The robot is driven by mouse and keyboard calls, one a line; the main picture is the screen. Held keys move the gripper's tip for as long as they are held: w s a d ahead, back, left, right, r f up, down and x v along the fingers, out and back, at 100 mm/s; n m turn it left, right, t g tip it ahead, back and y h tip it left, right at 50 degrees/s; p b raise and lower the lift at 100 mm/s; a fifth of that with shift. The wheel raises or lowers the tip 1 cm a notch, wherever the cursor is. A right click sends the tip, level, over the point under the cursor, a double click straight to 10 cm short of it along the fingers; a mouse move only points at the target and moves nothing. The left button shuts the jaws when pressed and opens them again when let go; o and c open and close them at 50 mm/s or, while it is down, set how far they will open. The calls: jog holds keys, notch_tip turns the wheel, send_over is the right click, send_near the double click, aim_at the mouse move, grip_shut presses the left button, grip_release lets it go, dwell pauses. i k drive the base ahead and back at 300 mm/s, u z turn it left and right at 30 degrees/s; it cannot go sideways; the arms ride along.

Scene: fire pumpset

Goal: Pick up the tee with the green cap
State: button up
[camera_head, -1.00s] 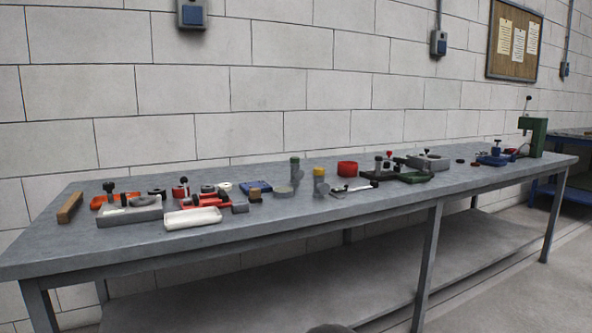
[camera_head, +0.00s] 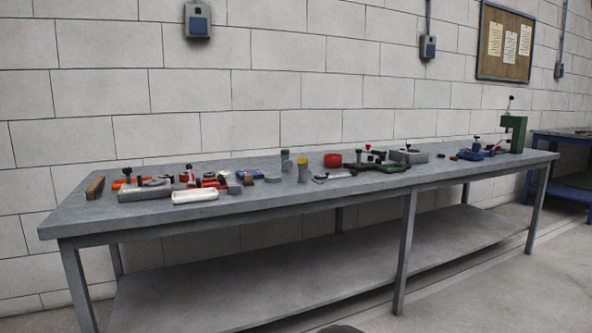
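A small grey upright fitting with a dull green top, which looks like the tee with the green cap (camera_head: 285,161), stands near the middle of the long grey workbench (camera_head: 140,222). A similar fitting with a yellow cap (camera_head: 303,170) stands just right of it and nearer the front edge. Both are small in view, so their exact shape is hard to tell. My gripper is not in view.
White tray (camera_head: 195,196), grey block fixture (camera_head: 145,191) and orange-red parts lie left on the bench. A red round container (camera_head: 333,160) and dark green fixture stand right of the fittings. A green press (camera_head: 514,132) stands at the far right end. Floor in front is clear.

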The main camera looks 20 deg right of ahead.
aim_at(287, 165)
jog(key=u, duration=0.15)
jog(key=k, duration=0.4)
jog(key=z, duration=0.9)
jog(key=i, duration=1.75)
jog(key=u, duration=0.75)
